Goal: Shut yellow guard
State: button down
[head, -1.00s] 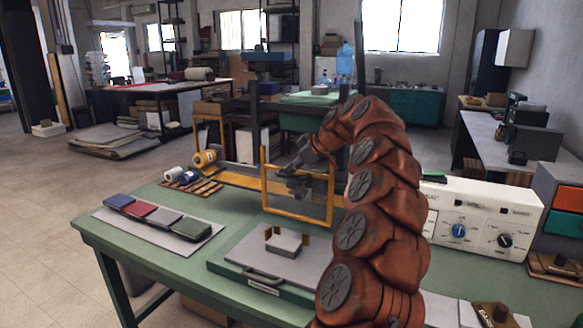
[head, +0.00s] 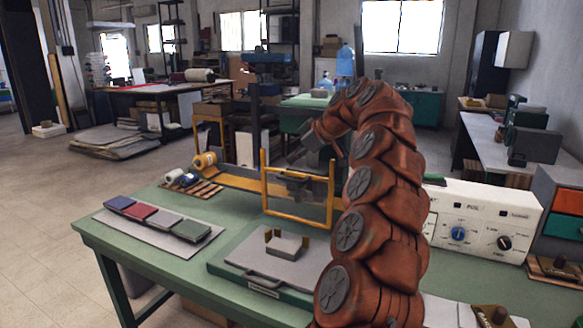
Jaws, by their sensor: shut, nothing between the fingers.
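The yellow guard (head: 264,190) is an upright rectangular frame with a see-through middle. It stands at the far side of the green table, left of my arm. Grey parts show through its opening. My gripper (head: 293,157) is shut and empty, pointing down and left near the guard's upper part. I cannot tell whether it touches the frame. My arm hides part of the area right of the guard.
A grey press with a handle (head: 262,283) sits in front of the guard. A white control box (head: 485,222) stands right of my arm.

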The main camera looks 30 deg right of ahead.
jog(key=v, duration=0.8)
jog(key=shift+s+r, duration=0.1)
jog(key=shift+a, duration=0.1)
jog(key=s+a+f+m+g+y+p, duration=0.1)
jog(key=s+a+f+g, duration=0.35)
jog(key=a, duration=0.95)
jog(key=s+a+f+g+p, duration=0.15)
jog(key=s+a, duration=0.55)
jog(key=a, duration=0.8)
jog(key=s+f+m+g+h+p, duration=0.1)
jog(key=s+f+m, duration=0.1)
jog(key=s+f, duration=0.4)
jog(key=s+f+m+g+h+p, duration=0.1)
jog(key=s+f, duration=0.4)
jog(key=s, duration=0.7)
jog(key=s+a+f+m+g+h, duration=0.1)
jog(key=s+f+m+g+h, duration=0.1)
jog(key=s+f, duration=0.4)
jog(key=s+m, duration=0.1)
jog(key=s, duration=0.3)
jog(key=shift+f+p, duration=0.4)
jog(key=shift+s, duration=0.1)
